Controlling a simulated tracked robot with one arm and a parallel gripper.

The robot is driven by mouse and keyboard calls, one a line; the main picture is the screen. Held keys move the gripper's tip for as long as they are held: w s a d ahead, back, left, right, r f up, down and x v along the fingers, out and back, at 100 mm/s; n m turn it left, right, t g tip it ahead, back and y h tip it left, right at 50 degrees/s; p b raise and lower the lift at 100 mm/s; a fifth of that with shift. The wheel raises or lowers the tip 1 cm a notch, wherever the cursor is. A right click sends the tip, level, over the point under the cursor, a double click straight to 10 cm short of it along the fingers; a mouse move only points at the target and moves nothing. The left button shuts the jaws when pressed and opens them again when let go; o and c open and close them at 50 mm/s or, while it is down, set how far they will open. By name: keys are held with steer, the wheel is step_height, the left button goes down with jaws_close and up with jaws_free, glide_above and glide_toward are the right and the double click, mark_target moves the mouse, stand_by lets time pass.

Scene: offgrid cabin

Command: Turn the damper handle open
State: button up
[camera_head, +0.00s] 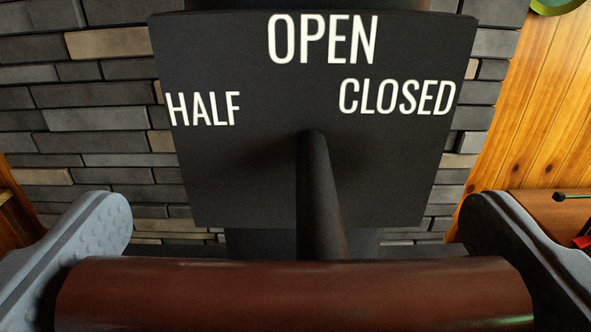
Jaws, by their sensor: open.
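The damper plate (260,180) is a dark panel in the upper middle, with white lettering: OPEN at the top centre, HALF at the left, CLOSED at the right. A dark rod (318,190) sticks out from its middle towards me. The damper handle (295,295) is a reddish-brown cylinder lying level across the near end of the rod, its lower side cut off by the frame. My gripper (298,212) is open, with one grey finger beyond the left end of the handle and one beyond the right end. I cannot tell whether either finger touches it.
A dark pipe (300,243) shows behind and below the plate. A grey brick wall (100,120) stands behind it. Wood panelling (535,110) is at the right, with a brown wooden surface (555,215) and a small red object (582,242) at the right edge.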

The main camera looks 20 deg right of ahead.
steer(key=shift+w+d+r, duration=0.1)
steer(key=shift+w, duration=0.5)
